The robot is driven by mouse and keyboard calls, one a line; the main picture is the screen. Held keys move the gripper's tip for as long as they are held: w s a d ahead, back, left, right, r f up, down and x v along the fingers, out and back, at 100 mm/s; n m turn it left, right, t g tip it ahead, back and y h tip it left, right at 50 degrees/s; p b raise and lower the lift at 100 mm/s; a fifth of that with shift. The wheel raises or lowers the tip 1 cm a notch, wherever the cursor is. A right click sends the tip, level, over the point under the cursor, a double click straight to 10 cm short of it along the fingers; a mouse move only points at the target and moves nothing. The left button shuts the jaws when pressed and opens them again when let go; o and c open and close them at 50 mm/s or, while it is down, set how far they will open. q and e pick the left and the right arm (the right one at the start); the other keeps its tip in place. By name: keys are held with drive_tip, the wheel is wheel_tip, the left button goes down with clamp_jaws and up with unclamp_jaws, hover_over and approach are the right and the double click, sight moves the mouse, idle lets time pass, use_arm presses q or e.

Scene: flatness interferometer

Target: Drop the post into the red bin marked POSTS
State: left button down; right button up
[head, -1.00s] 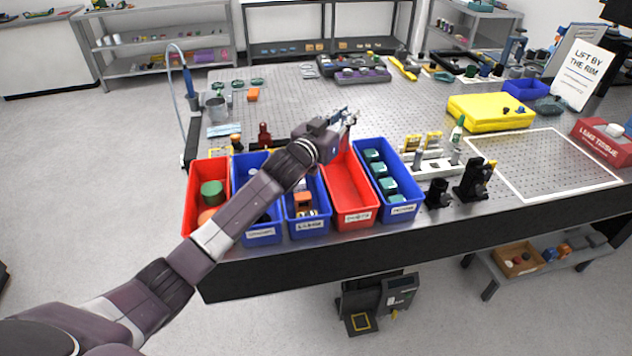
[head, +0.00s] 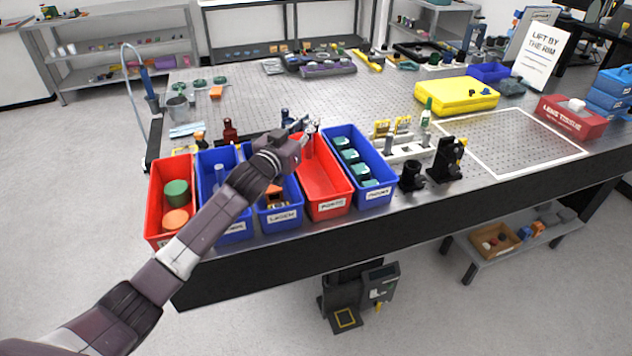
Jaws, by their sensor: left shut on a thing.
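The red bin (head: 325,181) has a white front label that appears to read POSTS. It stands in the row of bins along the near table edge, and its visible inside looks empty. My left gripper (head: 312,127) is above the back part of this bin, with its arm crossing the blue bins to the left. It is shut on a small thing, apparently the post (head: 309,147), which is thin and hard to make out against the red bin. My right gripper is not in view.
A blue bin (head: 372,197) with teal blocks stands right of the red bin. Two blue bins and another red bin (head: 157,205) with green and orange pieces stand to the left. Black mounts (head: 447,158) stand right of the row.

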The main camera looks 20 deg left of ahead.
use_arm(q)
drive_tip(key=shift+r, duration=0.2)
drive_tip(key=c, duration=1.7)
unclamp_jaws()
drive_tip(key=shift+c, duration=0.2)
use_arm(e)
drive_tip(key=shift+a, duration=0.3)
use_arm(q)
drive_tip(key=shift+f, duration=0.25)
drive_tip(key=s+a, duration=0.2)
drive_tip(key=s, duration=1)
drive_tip(key=shift+a+r, duration=0.15)
drive_tip(key=shift+r, duration=0.05)
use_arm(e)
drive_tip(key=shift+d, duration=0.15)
use_arm(q)
drive_tip(key=shift+f, duration=0.1)
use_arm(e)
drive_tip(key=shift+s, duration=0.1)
